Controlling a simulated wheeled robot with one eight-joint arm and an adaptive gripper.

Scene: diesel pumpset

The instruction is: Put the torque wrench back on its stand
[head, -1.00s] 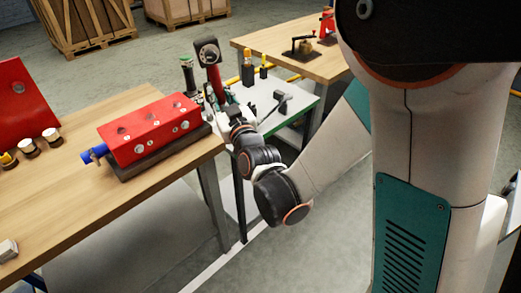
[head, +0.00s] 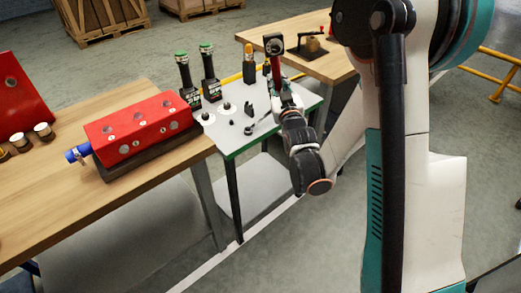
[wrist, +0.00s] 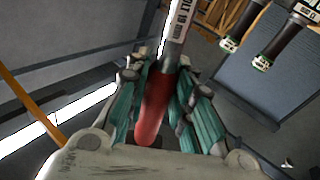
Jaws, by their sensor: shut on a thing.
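The torque wrench (head: 277,70) has a red handle and a dark, round head at its top. My gripper (head: 287,102) is shut on it and holds it roughly upright above the right part of the small green-edged table. In the wrist view, the red handle (wrist: 154,108) lies between the teal-padded fingers of my gripper (wrist: 163,85), with the pale labelled shaft beyond. A small dark upright holder (head: 248,107) stands on the table left of my gripper; I cannot tell whether it is the wrench's stand.
Two black green-capped tools (head: 209,73) stand at the small table's (head: 229,150) back left. An orange-topped tool (head: 249,63) stands behind. A red block (head: 140,125) sits on the wooden bench (head: 100,205) at left. Another wooden bench (head: 310,62) stands behind right.

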